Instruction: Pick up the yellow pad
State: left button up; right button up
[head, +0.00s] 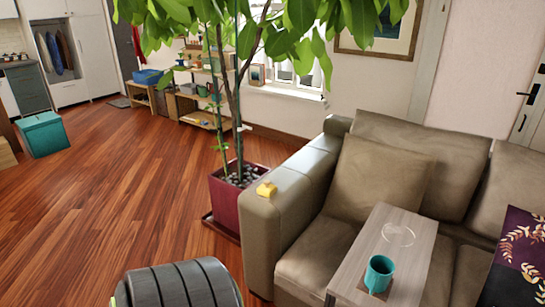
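A small yellow pad (266,188) lies on top of the front end of the sofa's left armrest, near its outer edge. It looks like a small block with a raised bump on top; its fine detail is too small to tell. Neither of my grippers shows in the head view, so nothing is seen touching the pad.
The grey-brown sofa (300,240) fills the right. A wooden tray table (410,275) on it holds a teal mug (379,272). A potted tree (228,195) stands beside the armrest. A teal box (43,134) is far left. The wooden floor (110,190) between is clear.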

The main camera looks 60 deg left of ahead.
aim_at(267, 190)
jog(key=u, duration=2.05)
